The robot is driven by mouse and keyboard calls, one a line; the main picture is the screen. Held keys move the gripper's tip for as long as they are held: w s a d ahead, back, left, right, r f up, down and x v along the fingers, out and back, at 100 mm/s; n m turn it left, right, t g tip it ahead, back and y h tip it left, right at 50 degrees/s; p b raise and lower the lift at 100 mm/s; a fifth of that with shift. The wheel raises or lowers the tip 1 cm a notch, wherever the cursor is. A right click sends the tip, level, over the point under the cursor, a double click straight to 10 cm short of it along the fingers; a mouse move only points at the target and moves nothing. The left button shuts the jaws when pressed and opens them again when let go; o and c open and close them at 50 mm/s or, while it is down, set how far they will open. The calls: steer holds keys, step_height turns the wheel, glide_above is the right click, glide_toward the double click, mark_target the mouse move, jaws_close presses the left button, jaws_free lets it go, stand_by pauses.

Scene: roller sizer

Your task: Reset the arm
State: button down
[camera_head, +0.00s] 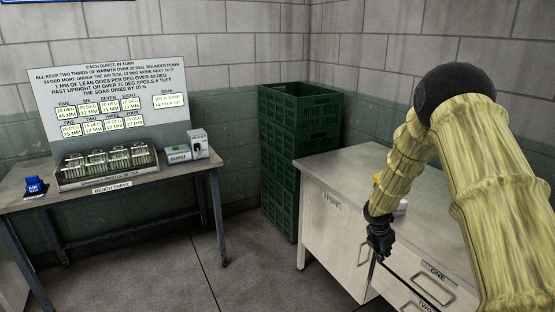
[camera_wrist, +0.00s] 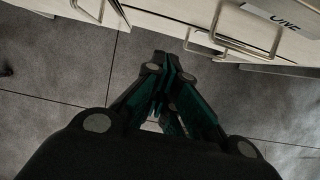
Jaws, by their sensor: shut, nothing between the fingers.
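My arm is the pale yellow, bamboo-like one at the right of the head view, bent down at its dark elbow. My gripper (camera_head: 380,250) is black and hangs at the front edge of the cabinet (camera_head: 330,235) marked STORE. In the wrist view my gripper (camera_wrist: 168,75) shows its fingers drawn together, with nothing between them. Beyond the fingertips are the grey tiled floor and the cabinet's drawer fronts (camera_wrist: 205,25) with metal handles.
A bench (camera_head: 130,190) at the left carries a rack of rollers (camera_head: 108,167), a sign board (camera_head: 110,75), a blue air box (camera_head: 35,186) and small grey devices (camera_head: 198,144). Green stacked crates (camera_head: 300,120) stand in the corner. Floor between is clear.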

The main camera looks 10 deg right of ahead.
steer(key=s+a+f+m+g+y, duration=0.15)
steer(key=s+a+f+m, duration=0.35)
steer(key=s+a+f, duration=0.5)
steer(key=s+a+f+m+t+y, duration=0.15)
steer(key=s+a+f+m, duration=0.25)
steer(key=s+a+f, duration=0.5)
steer(key=s+a+m, duration=0.2)
steer(key=s+m, duration=0.4)
steer(key=s, duration=0.9)
steer(key=s+a+f+m+g, duration=0.1)
steer(key=s+m, duration=0.6)
steer(key=s, duration=0.9)
steer(key=shift+a+f+m+g+y, duration=0.15)
steer(key=shift+a+m+g+y, duration=0.15)
steer(key=shift+a, duration=0.3)
